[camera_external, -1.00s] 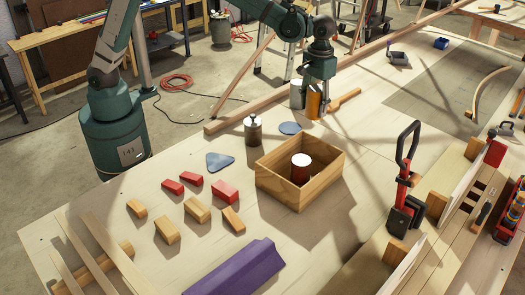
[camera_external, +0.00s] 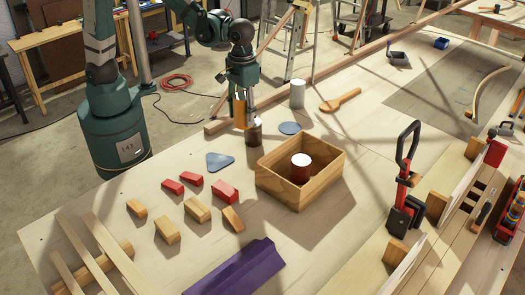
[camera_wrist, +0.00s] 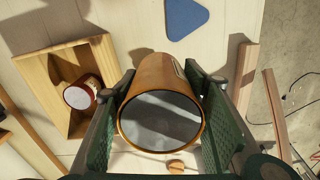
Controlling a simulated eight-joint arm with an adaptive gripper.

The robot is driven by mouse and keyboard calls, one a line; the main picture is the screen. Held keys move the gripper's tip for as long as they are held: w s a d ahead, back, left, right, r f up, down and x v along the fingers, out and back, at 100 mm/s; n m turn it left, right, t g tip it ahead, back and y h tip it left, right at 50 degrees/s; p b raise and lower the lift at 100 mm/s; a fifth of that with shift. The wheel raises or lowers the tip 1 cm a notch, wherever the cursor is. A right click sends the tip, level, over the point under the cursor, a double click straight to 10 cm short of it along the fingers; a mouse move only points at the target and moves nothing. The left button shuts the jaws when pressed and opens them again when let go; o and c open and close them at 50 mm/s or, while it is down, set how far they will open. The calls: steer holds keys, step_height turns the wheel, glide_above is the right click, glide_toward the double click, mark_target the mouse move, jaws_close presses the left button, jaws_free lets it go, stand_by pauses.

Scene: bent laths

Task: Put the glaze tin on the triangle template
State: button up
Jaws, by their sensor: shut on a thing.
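My gripper (camera_external: 241,112) is shut on an ochre tin (camera_external: 239,106), held upright above the table near the back edge. In the wrist view the ochre tin (camera_wrist: 160,120) sits between both finger pads, its grey top toward the camera; I cannot read its label. The triangle template (camera_external: 219,162) is a flat blue-grey piece with rounded corners, bare on the table, nearer the front than my gripper. It also shows at the top of the wrist view (camera_wrist: 186,17).
A round blue plate (camera_external: 290,128), a pale tin (camera_external: 297,94) and a wooden box (camera_external: 280,187) holding a red tin (camera_external: 301,170) are to the right. Red blocks (camera_external: 225,191) lie in front of the triangle.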

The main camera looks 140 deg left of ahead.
steer(key=s+d+f, duration=0.1)
steer(key=s+d, duration=0.7)
glide_above(216, 160)
steer(key=shift+f+p, duration=0.35)
steer(key=shift+f, duration=2.2)
steer(key=shift+f, duration=2.9)
steer(key=shift+f, duration=0.15)
steer(key=shift+f+b, duration=0.35)
steer(key=shift+f, duration=1.6)
steer(key=shift+f, duration=0.2)
